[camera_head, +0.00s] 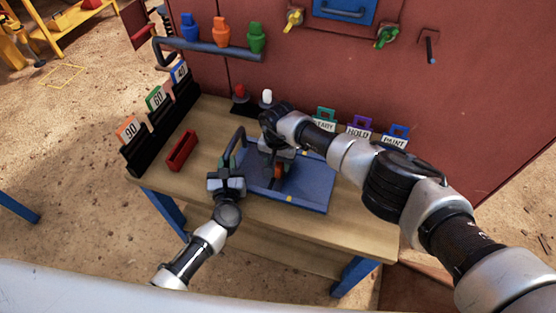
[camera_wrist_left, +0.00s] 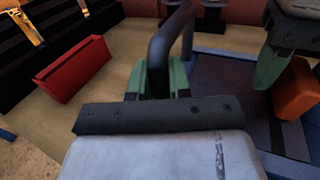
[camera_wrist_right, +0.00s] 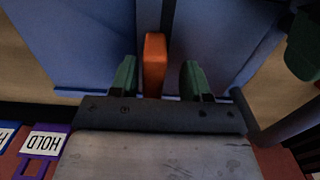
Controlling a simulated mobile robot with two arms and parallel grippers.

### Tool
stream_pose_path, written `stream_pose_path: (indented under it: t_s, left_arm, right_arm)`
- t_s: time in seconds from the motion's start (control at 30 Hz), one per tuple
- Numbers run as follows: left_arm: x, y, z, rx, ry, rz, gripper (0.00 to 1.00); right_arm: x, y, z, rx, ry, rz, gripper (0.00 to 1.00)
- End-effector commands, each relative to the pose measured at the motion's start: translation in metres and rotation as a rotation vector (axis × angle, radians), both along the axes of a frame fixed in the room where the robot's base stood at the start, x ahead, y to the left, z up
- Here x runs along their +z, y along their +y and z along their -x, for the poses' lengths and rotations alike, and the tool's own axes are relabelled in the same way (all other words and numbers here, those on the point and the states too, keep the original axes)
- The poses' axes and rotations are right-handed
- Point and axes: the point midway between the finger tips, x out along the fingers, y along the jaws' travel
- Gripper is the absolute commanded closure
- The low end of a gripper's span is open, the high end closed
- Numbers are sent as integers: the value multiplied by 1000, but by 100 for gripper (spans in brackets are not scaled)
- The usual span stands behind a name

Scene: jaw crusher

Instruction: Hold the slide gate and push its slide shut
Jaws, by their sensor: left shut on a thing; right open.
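The blue slide gate (camera_head: 312,188) lies flat on the wooden table. A dark bar handle (camera_head: 238,138) stands at its left side; it also shows in the left wrist view (camera_wrist_left: 168,42). My left gripper (camera_head: 229,166) is shut on this handle, with its green fingers (camera_wrist_left: 165,78) on either side of the bar. An orange tab (camera_wrist_right: 155,65) stands up from the gate, and it shows at the right of the left wrist view (camera_wrist_left: 297,90). My right gripper (camera_wrist_right: 158,80) is open, with the tab between its fingers and gaps on both sides. In the head view my right arm hides part of the gate.
A red tray (camera_head: 182,150) lies left of the gate, beside a black rack with numbered cards (camera_head: 128,130). Red and white knobs (camera_head: 267,97) stand behind. Labelled tags, one reading HOLD (camera_head: 358,129), stand at the back right. A red machine wall (camera_head: 350,80) closes the back.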

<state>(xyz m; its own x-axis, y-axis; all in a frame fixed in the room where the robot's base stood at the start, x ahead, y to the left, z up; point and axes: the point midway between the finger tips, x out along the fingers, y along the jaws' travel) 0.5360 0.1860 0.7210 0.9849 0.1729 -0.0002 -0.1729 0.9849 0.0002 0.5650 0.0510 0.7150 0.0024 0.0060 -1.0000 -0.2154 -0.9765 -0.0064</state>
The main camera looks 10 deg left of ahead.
Motion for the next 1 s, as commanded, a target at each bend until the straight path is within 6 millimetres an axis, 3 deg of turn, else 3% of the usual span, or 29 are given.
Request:
stream_pose_path:
  t_s: [0.27, 0.5, 0.7, 1.0]
  left_arm:
    - [0, 1, 0, 2, -1, 6, 100]
    - [0, 1, 0, 3, -1, 6, 100]
    - [0, 1, 0, 4, -1, 5, 100]
    - [0, 2, 0, 4, -1, 5, 100]
  right_arm:
    - [26, -1, -1, 2, -4, 1, 53]
    - [80, -1, -1, 2, -4, 0, 53]
    - [110, 0, -1, 1, -2, -2, 53]
    - [120, 0, 0, 0, 1, -1, 53]
